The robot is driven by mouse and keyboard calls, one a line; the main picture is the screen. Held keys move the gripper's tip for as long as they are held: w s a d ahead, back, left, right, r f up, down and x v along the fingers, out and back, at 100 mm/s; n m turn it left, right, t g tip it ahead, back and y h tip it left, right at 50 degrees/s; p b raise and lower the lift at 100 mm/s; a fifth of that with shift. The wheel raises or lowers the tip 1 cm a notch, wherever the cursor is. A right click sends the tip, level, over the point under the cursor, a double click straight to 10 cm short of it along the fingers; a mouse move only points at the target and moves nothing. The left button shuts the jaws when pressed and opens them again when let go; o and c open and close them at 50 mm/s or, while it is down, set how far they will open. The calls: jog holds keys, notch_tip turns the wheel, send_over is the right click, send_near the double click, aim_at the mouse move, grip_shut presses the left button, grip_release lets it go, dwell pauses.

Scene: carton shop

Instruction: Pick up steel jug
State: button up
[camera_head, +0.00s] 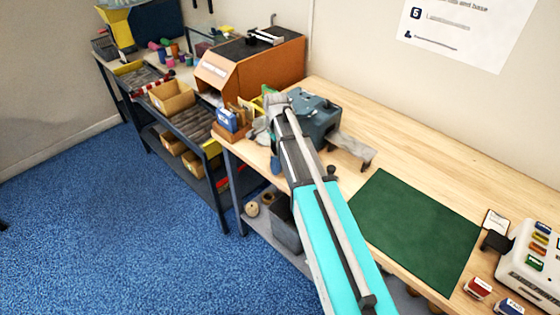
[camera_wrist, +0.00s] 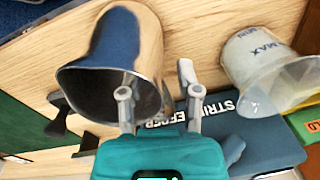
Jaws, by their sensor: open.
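The steel jug (camera_wrist: 140,35) is a shiny metal vessel in the upper left of the wrist view, its dark open mouth turned toward the camera. My gripper (camera_wrist: 157,85) is open at its rim. One finger shows in front of the mouth and the other to the right of the jug's wall, so part of the rim appears between them. I cannot tell whether either finger touches it. In the head view my arm reaches over the wooden bench, and I cannot make out the jug there.
A clear plastic measuring jug (camera_wrist: 262,68) stands close to the right of the gripper. A blue-grey machine (camera_head: 318,120) sits by the arm's end, its lettering partly hidden in the wrist view. A green mat (camera_head: 415,225) lies bare on the bench (camera_head: 400,140). An orange-brown cabinet (camera_head: 245,65) stands behind.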

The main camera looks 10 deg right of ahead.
grip_shut()
jog(key=shift+r+p, duration=0.25)
jog(key=shift+p, duration=0.1)
dwell(0.7)
jog(key=shift+r+p, duration=1.3)
jog(key=shift+r, duration=0.05)
jog(key=s+a+r+p, duration=0.4)
jog(key=s+r+p, duration=0.5)
jog(key=s, duration=0.4)
jog(key=shift+a+r+p, duration=0.35)
jog(key=shift+a, duration=0.05)
dwell(0.7)
